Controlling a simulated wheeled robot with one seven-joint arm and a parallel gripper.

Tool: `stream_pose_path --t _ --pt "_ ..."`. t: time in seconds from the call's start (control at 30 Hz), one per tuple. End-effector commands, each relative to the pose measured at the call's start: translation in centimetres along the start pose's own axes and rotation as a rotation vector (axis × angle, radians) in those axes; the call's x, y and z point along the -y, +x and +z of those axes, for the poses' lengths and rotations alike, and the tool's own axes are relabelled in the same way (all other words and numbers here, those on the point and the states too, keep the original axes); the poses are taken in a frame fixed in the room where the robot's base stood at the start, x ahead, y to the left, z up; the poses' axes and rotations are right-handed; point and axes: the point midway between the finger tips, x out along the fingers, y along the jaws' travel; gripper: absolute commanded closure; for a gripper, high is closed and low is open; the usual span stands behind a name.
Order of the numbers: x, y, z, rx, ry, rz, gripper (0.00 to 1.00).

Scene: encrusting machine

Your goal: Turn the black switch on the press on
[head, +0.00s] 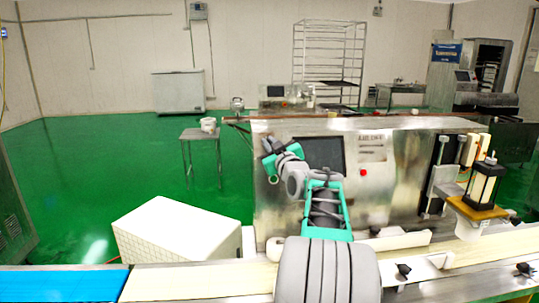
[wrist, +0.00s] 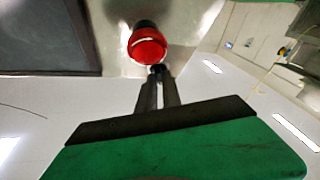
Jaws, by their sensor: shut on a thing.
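The press (head: 400,210) is the steel machine in front of me, with a dark screen on its front. My gripper (wrist: 158,76) is at the left part of that front, left of the screen, and shows small in the head view (head: 267,143). Its two fingers are close together, shut on a small dark piece at their tips that looks like the black switch (wrist: 157,67). The switch is mostly hidden by the fingers. A red round button with a black base (wrist: 147,47) sits just beyond the tips in the wrist view. In the head view my gripper hides this spot.
The dark screen (wrist: 45,35) lies close to my gripper. Another red button (head: 363,172) is right of the screen. A conveyor belt (head: 200,282) runs along the front. A white box (head: 178,232) stands left of the press, with open green floor beyond.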

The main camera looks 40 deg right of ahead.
Motion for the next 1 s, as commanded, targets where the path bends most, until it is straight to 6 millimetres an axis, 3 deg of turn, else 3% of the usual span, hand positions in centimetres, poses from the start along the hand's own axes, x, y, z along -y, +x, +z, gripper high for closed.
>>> stream_pose_path --t 0.03,1.0 --pt "0.62 -0.06 0.61 -0.002 0.035 0.022 1.00" --pt "1.32 0.42 -0.19 0.004 0.777 0.544 1.00"
